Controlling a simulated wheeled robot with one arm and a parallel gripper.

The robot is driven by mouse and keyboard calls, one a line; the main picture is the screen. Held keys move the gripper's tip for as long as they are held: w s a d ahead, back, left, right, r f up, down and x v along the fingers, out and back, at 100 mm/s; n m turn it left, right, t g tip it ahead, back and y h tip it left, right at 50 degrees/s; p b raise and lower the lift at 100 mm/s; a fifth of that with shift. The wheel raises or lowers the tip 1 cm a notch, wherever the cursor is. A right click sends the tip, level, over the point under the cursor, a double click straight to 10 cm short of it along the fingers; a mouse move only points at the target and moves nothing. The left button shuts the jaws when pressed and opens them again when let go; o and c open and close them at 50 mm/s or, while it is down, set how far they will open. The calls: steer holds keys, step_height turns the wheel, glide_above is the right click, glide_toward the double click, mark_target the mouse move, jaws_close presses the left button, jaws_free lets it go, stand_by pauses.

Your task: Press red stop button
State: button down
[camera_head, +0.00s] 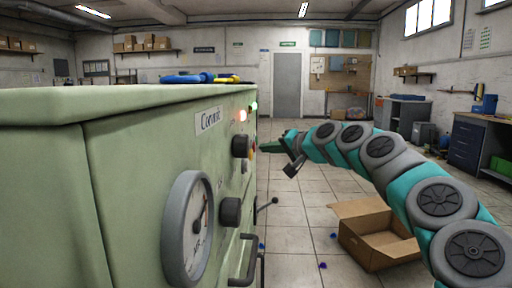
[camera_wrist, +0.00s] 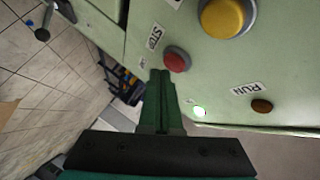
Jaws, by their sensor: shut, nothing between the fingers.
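The red stop button (camera_wrist: 177,59) sits on the pale green machine panel in the wrist view, beside a label reading STOP (camera_wrist: 154,37). My gripper (camera_wrist: 160,76) is shut and empty. In the wrist view its fingertips appear just left of and below the red button; I cannot tell if they touch the panel. In the head view my gripper (camera_head: 264,147) reaches from the right to the control face of the green machine (camera_head: 140,150). The buttons there are seen edge-on and hard to separate.
A large yellow button (camera_wrist: 225,15) is close to the red one. Black knobs (camera_head: 230,211), a gauge (camera_head: 186,228) and a handle (camera_head: 244,262) stick out. An open cardboard box (camera_head: 372,258) stands on the floor.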

steer(key=shift+a, duration=0.55)
stand_by(0.7)
steer(key=shift+d, duration=1)
steer(key=shift+d, duration=0.15)
steer(key=d, duration=0.5)
steer(key=shift+d, duration=0.35)
